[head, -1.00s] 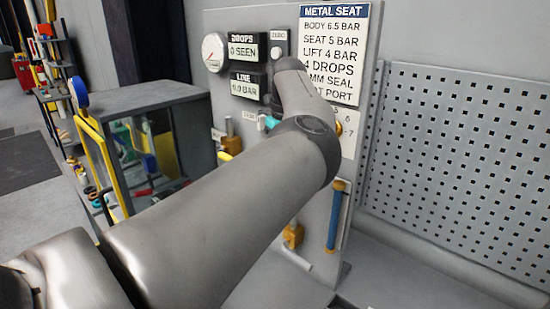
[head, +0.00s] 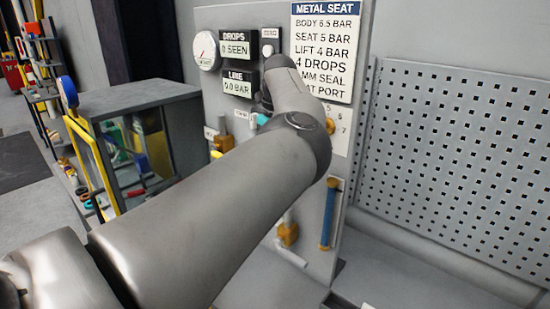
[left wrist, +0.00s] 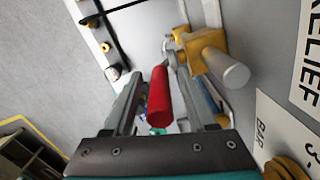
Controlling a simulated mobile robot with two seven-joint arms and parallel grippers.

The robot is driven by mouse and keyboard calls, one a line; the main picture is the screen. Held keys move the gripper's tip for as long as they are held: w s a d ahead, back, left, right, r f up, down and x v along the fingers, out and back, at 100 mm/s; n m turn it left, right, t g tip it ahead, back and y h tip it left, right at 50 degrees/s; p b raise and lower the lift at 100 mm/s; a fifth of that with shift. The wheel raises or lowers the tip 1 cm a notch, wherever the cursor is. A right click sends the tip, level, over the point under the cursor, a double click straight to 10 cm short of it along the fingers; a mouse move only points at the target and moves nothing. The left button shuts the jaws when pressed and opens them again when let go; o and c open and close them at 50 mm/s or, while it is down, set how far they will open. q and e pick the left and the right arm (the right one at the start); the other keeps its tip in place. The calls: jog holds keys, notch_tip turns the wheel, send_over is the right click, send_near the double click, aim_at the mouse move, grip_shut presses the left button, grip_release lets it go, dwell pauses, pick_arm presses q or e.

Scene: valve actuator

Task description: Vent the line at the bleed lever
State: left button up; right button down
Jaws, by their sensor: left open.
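In the left wrist view, a red handle (left wrist: 158,97) that looks like a lever grip lies between the two fingers of my left gripper (left wrist: 160,82). The fingers are open, with a gap visible on each side of the handle. I cannot tell from any label whether it is the bleed lever. In the head view, my left arm crosses in front of the panel (head: 228,20) and hides its middle and most of my left gripper. The line readout (head: 238,84) shows a bar value, too blurred to read surely. The drops readout (head: 237,48) says 0 seen. My right gripper is out of view.
A yellow fitting with a grey cylinder (left wrist: 226,70) sits close to the right finger. A round gauge (head: 206,50), a blue bar (head: 328,217) and a text board (head: 325,50) are on the panel. A grey cabinet (head: 140,98) stands left, a perforated board (head: 460,160) right.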

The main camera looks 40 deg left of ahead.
pick_arm(q)
jog(key=r, duration=0.3)
jog(key=r+b, duration=0.1)
jog(key=r, duration=0.2)
jog(key=shift+d+r, duration=0.2)
jog(key=shift+r, duration=0.2)
jog(key=r, duration=0.2)
jog(key=r+p, duration=0.1)
jog(key=r, duration=0.2)
jog(key=r+p, duration=0.1)
jog(key=r, duration=0.1)
jog(key=shift+d+r, duration=0.2)
jog(key=shift+d, duration=0.05)
jog(key=shift+s+r+p, duration=0.1)
jog(key=shift+r+p, duration=0.2)
jog(key=shift+r, duration=0.25)
